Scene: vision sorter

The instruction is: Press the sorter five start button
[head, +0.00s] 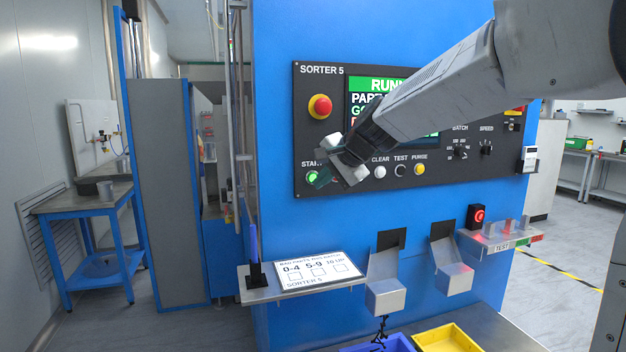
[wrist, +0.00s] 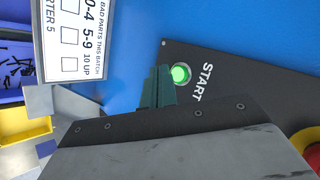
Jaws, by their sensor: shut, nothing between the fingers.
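The start button (head: 312,177) is lit green at the lower left of the black panel (head: 300,130) labelled SORTER 5. In the wrist view the green start button (wrist: 181,73) sits beside the word START, just beyond my fingertips. My gripper (head: 323,178) is in front of the panel's lower left part, close to the button's right side. Its fingers are shut and empty. They also show in the wrist view (wrist: 158,86), close beside the button. I cannot tell whether they touch it. The screen (head: 368,85) reads RUNN, partly hidden by my arm.
A red stop button (head: 320,106) on yellow is above the start button. Clear, test and purge (head: 419,170) buttons are to the right. A shelf with a bad parts sign (head: 318,270), two chutes (head: 386,297) and a yellow bin (head: 446,340) are below.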

